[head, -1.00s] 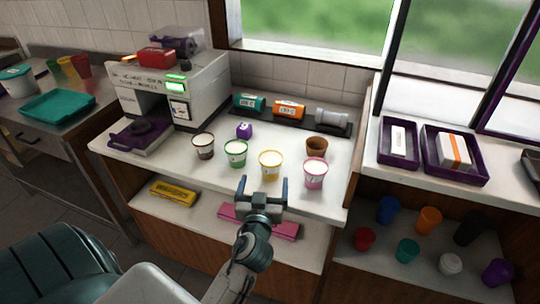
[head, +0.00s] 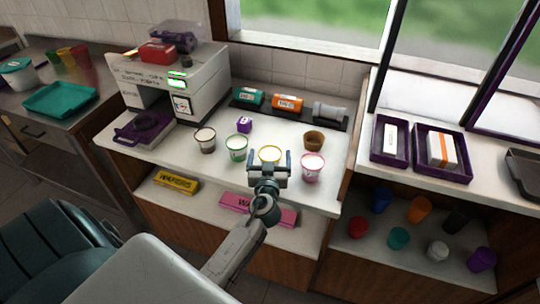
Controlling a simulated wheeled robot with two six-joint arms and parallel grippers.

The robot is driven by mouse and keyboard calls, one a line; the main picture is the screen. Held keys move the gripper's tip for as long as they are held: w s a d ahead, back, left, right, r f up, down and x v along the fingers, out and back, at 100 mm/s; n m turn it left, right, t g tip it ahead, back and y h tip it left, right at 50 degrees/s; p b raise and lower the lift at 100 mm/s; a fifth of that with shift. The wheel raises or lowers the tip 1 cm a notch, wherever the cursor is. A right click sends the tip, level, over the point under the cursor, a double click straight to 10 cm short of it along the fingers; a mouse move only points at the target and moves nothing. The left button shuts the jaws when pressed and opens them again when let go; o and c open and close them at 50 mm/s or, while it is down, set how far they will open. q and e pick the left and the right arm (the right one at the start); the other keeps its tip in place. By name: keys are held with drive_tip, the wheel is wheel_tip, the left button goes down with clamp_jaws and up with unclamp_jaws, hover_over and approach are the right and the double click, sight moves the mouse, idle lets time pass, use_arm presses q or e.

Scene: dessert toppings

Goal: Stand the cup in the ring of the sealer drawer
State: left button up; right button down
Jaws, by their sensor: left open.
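The sealer (head: 192,88) is a white machine at the back left of the counter. Its purple drawer (head: 132,138) is out at the front, with a dark ring (head: 143,124) in it. Several filled cups stand upright in a row: one with a brown rim (head: 205,142), a green one (head: 236,150), a yellow-rimmed one (head: 270,152) and a pink one (head: 312,168). My left gripper (head: 269,160) is open and empty, in front of the yellow-rimmed cup and partly hiding it. I cannot tell whether it touches the cup. My right gripper is not in view.
A brown empty cup (head: 313,140) stands behind the pink one. A dark rack (head: 335,124) with rolls lies along the wall. Purple trays (head: 390,158) are at right. Counter space between drawer and cups is clear.

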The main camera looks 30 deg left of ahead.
use_arm(q)
drive_tip(key=shift+w+a, duration=0.35)
drive_tip(key=shift+w, duration=0.2)
drive_tip(key=shift+s+d, duration=0.1)
drive_tip(key=c, duration=1.2)
drive_tip(key=shift+r, duration=0.1)
